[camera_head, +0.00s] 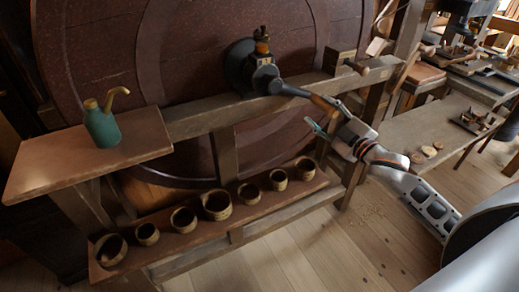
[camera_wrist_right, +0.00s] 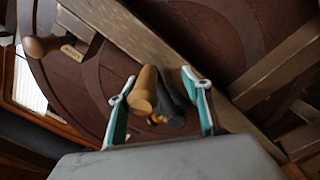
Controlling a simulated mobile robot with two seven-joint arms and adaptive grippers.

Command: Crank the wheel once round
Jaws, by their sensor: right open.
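The big dark red-brown wheel (camera_head: 160,60) stands upright behind a wooden frame in the head view. A dark metal crank (camera_head: 290,89) runs right from its hub (camera_head: 250,68) and ends in a wooden handle (camera_head: 324,104). My right gripper (camera_head: 325,122) is at the handle's end. In the right wrist view the handle (camera_wrist_right: 144,88) lies between the open teal-lined fingers of the gripper (camera_wrist_right: 163,105), nearer the left finger. I cannot tell whether it touches them. My left gripper is not in view.
A shelf board (camera_head: 90,152) at left bears a green oil can (camera_head: 102,125). A lower ledge (camera_head: 250,205) holds several wooden spool rings (camera_head: 216,204). A workbench (camera_head: 440,130) with wood pieces stands at right.

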